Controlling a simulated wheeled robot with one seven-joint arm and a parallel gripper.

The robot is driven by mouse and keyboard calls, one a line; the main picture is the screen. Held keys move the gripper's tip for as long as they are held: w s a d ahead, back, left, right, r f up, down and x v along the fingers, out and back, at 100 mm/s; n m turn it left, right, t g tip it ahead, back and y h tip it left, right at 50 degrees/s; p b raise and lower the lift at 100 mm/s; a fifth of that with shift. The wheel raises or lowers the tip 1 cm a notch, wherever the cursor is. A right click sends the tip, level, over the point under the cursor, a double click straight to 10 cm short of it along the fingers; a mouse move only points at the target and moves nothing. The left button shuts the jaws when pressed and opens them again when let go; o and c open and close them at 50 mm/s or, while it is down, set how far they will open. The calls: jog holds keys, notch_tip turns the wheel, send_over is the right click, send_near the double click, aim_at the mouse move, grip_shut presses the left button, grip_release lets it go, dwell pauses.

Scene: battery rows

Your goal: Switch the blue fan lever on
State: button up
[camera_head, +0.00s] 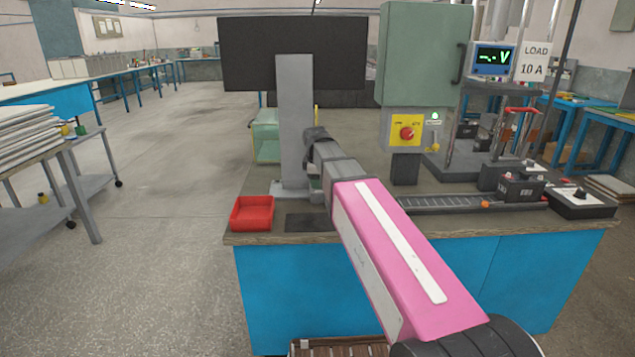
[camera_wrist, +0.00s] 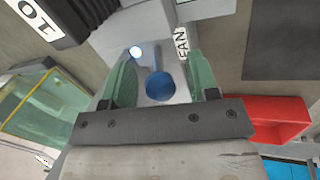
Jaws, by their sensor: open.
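The blue fan lever (camera_wrist: 160,84) shows in the wrist view as a round blue knob with a stem running up from it, on a grey housing (camera_wrist: 130,35) beside a white FAN label (camera_wrist: 183,44). My gripper (camera_wrist: 162,68) is open, with one green finger on each side of the lever. A gap shows between each finger and the knob; contact cannot be seen. In the head view the lever and my fingertips are hidden behind my pink arm and wrist, in front of the grey upright post (camera_head: 293,120).
A red tray (camera_head: 252,213) sits at the bench's left front corner. A green glass-sided box (camera_head: 267,140) is behind it. To the right stand a green cabinet with a red button (camera_head: 407,133), a battery track (camera_head: 440,202) and a voltage display (camera_head: 494,57).

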jog(key=shift+w+f, duration=0.2)
jog(key=shift+f, duration=0.4)
grip_shut()
jog(key=shift+s+f+t, duration=0.1)
jog(key=shift+s+t, duration=0.2)
jog(key=shift+t, duration=0.2)
jog(key=shift+w, duration=0.1)
grip_release()
jog(key=v, duration=1)
jog(key=shift+s+r, duration=0.2)
jog(key=shift+r, duration=0.2)
